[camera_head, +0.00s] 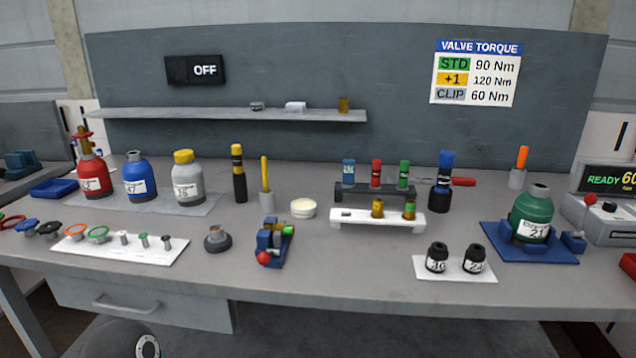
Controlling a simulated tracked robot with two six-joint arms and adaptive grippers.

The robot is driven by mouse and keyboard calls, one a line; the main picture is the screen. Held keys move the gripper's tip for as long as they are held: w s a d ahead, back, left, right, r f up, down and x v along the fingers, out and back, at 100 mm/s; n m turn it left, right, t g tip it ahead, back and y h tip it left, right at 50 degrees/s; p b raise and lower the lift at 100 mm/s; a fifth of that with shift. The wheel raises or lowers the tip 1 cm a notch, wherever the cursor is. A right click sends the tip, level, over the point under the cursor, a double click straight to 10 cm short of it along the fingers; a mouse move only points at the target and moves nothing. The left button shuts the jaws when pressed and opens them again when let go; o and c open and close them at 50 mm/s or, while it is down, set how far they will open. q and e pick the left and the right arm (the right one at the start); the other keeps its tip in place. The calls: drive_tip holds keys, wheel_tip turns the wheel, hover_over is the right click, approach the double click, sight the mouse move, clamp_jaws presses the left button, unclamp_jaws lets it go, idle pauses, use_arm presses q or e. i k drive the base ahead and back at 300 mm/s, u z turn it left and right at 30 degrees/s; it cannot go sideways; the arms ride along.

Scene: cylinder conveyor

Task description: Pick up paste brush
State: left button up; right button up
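A thin tool with a yellow handle (264,170) stands upright in a small grey holder (266,198), left of a shallow round pot with a pale top (303,208). It looks like the paste brush, but its lower end is hidden in the holder, so I cannot see bristles. A similar orange-handled tool (522,157) stands tilted slightly in another grey holder (517,179) at the right back. Neither of my grippers is in view, and nothing is touching either tool.
A black and yellow tool (239,174) stands close left of the yellow-handled one. A blue fixture (274,241) with a red ball sits in front. Vial racks (378,221) stand to the right, gas cylinders (188,180) to the left. The front middle of the bench (345,268) is clear.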

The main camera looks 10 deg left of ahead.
sight(264, 160)
drive_tip(key=u, duration=0.4)
drive_tip(key=i, duration=0.2)
drive_tip(key=z, duration=2.25)
drive_tip(key=k, duration=2.45)
drive_tip(key=u, duration=0.9)
drive_tip(key=i, duration=1)
